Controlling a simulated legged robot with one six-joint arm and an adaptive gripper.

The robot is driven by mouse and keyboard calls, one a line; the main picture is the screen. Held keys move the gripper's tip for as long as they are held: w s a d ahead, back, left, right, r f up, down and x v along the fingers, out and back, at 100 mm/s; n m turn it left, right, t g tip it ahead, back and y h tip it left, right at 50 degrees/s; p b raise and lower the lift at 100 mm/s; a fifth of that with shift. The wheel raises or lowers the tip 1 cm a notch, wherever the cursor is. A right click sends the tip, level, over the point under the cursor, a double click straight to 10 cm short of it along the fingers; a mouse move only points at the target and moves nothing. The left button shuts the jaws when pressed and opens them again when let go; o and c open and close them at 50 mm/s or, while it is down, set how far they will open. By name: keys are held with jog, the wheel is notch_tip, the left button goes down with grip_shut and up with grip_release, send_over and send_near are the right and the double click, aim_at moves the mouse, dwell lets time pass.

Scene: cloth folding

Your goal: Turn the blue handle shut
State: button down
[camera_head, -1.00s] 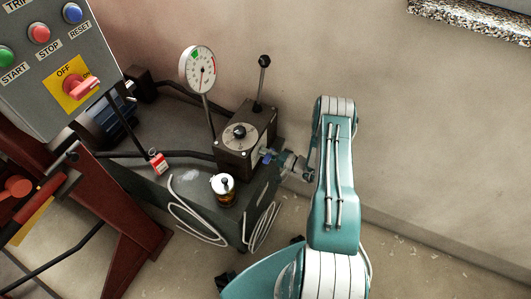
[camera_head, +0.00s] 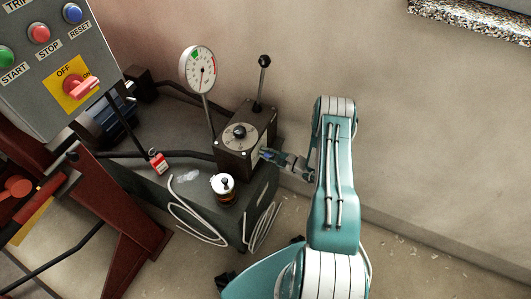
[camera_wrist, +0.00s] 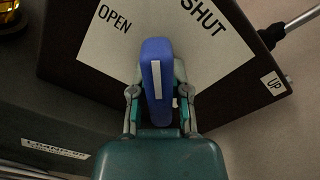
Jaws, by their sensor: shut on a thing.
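The blue handle (camera_wrist: 155,65) shows in the wrist view, with a white stripe along it. It stands over a pale plate (camera_wrist: 95,45) marked OPEN at left and SHUT at right. The handle points up the picture, between the two words and a little nearer OPEN. My gripper (camera_wrist: 158,92) is shut on the handle, one finger on each side. In the head view my gripper (camera_head: 270,155) reaches the right side of the dark valve box (camera_head: 232,158). The handle there is small and mostly hidden by the fingers.
A round gauge (camera_head: 197,69) and a black-knobbed lever (camera_head: 263,62) rise by the box. A capped jar (camera_head: 223,189) stands in front of it on the dark unit. A control panel (camera_head: 30,50) is at upper left. The wall is close behind.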

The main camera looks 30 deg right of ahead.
jog(key=m, duration=0.4)
jog(key=shift+s+a+f+m, duration=0.1)
jog(key=shift+f+m, duration=0.05)
jog(key=shift+m, duration=2.05)
jog(key=c, duration=0.6)
grip_release()
jog(key=v, duration=1.2)
